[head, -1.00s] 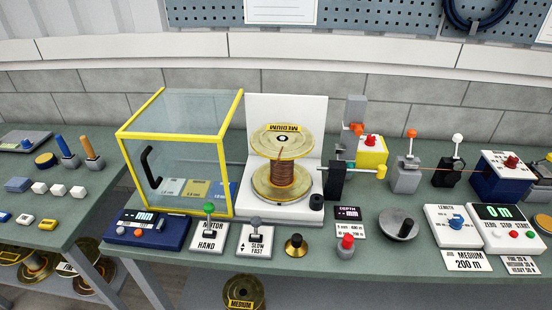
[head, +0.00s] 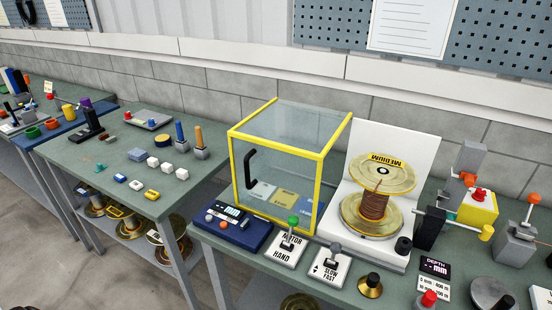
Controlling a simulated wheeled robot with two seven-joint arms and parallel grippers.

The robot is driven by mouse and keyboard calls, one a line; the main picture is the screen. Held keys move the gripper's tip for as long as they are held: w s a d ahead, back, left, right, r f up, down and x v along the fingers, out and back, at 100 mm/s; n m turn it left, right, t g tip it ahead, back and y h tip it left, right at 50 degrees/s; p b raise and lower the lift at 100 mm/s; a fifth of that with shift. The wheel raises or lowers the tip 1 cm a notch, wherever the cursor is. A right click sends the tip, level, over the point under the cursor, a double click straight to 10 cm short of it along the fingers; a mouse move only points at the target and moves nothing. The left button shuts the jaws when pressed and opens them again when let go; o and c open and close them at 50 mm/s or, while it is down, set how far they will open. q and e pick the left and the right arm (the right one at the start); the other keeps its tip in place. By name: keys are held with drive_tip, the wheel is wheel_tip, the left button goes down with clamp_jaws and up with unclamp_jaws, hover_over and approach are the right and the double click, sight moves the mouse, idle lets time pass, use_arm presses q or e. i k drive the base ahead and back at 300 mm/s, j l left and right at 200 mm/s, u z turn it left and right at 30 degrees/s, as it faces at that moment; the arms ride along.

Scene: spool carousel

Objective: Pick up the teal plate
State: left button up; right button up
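A small, flat teal piece (head: 100,168) lies on the left bench, near its front left part; it is too small to tell its exact shape. Inside the yellow-framed clear box (head: 322,158), a pale grey-teal plate (head: 262,190) lies at the left, beside an olive-yellow plate (head: 283,197) and a blue plate (head: 305,202). I cannot tell for sure which of the two teal things is the teal plate. Neither of my grippers is in view.
The box has a black handle (head: 249,168) and stands on the right bench behind a blue gauge (head: 234,226) and switch panels. A gold spool (head: 374,204) stands right of it. White cubes and small blocks lie on the left bench (head: 75,158). A gap separates the benches.

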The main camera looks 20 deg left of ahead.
sight(101, 167)
drive_tip(key=j, duration=1.1)
drive_tip(key=j+z, duration=0.15)
drive_tip(key=j, duration=0.5)
drive_tip(key=j+z, duration=0.1)
drive_tip(key=j, duration=0.5)
drive_tip(key=k+j+z, duration=0.15)
drive_tip(key=j, duration=0.45)
drive_tip(key=j+z, duration=0.1)
drive_tip(key=j, duration=0.55)
drive_tip(key=k+j+z, duration=0.15)
drive_tip(key=j, duration=0.45)
drive_tip(key=k+j+z, duration=0.1)
drive_tip(key=j, duration=0.5)
drive_tip(key=k+j+z, duration=0.15)
drive_tip(key=j, duration=0.4)
drive_tip(key=k+j+z, duration=0.15)
drive_tip(key=j, duration=0.45)
drive_tip(key=k, duration=0.1)
